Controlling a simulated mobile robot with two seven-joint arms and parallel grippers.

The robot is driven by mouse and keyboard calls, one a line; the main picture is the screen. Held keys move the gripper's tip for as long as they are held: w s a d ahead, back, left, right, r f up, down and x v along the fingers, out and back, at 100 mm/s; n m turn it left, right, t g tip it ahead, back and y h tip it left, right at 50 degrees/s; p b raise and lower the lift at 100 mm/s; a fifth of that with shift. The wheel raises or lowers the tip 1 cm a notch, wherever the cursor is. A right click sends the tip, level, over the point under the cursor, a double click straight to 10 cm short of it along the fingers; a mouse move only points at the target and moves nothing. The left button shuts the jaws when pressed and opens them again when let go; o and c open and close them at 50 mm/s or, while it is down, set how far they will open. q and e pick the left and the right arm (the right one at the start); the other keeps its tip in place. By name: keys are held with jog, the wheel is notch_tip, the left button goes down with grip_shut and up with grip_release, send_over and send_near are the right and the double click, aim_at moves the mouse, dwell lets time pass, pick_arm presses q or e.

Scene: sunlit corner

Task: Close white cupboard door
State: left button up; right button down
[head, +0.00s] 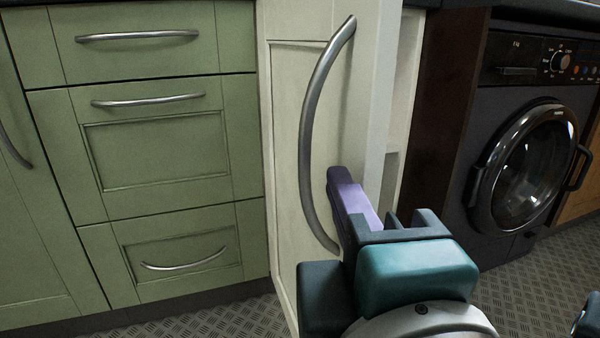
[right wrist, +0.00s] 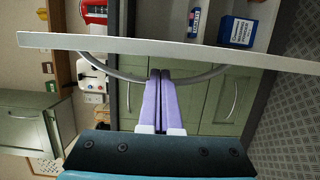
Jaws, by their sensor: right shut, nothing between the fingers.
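The white cupboard door (head: 284,95) stands out in front of the green units in the head view, so it is open. A long curved metal handle (head: 312,110) runs down its front. My right gripper (head: 342,178) is shut and empty, its purple fingers beside the handle at the door front. In the right wrist view the door (right wrist: 110,45) shows edge-on as a pale bar. The handle (right wrist: 215,72) bows towards the right gripper (right wrist: 160,75), whose tips overlap it in the picture. I cannot tell whether they touch. My left gripper is not in view.
Green drawers (head: 150,150) stand left of the door. A dark washing machine (head: 525,150) stands to the right. In the right wrist view, a blue box (right wrist: 237,31) and a bottle (right wrist: 195,22) sit on a shelf behind the door. Patterned floor (head: 520,290) lies below.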

jog(key=w, duration=0.3)
jog(key=shift+a, duration=0.1)
dwell(0.3)
